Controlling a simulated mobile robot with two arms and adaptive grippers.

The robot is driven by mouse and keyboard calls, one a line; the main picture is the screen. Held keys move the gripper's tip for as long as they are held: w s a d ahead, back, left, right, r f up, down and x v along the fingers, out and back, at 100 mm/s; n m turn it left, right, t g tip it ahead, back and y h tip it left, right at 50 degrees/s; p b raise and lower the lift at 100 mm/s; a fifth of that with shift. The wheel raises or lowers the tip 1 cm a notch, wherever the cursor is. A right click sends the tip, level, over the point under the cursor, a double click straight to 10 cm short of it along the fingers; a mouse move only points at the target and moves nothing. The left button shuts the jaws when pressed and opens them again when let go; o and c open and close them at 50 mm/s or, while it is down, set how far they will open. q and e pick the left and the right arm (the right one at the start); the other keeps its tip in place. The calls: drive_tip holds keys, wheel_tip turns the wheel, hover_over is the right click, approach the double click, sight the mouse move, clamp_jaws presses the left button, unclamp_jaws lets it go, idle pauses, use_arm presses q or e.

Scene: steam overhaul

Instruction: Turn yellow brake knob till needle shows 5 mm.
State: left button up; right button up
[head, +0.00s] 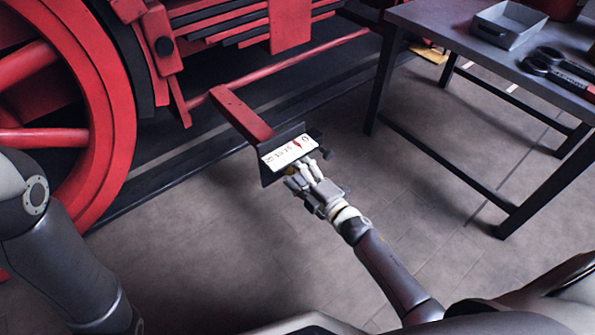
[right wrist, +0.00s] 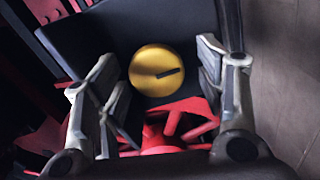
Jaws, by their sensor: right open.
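The yellow brake knob (right wrist: 156,70) is round, with a dark slot running from its middle toward the right and slightly up. It sits on a dark panel (right wrist: 125,30). My right gripper (head: 308,180) is open, one finger on each side of the knob, with a visible gap to both fingers in the right wrist view. In the head view the gripper mostly hides the knob. Above it a white scale plate (head: 288,152) carries dark marks and a small red mark, too small to read. My left gripper is outside the view; only its arm shows.
A red bar (head: 240,115) holds the panel out from the locomotive, beside a large red wheel (head: 100,130). A red spoked handwheel (right wrist: 180,125) lies just below the knob. A workbench (head: 500,60) with a grey tray (head: 508,25) stands at right. The floor between is clear.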

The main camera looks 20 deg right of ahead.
drive_tip(key=shift+r, duration=0.2)
drive_tip(key=v, duration=0.8)
drive_tip(key=shift+f, duration=0.15)
idle(0.4)
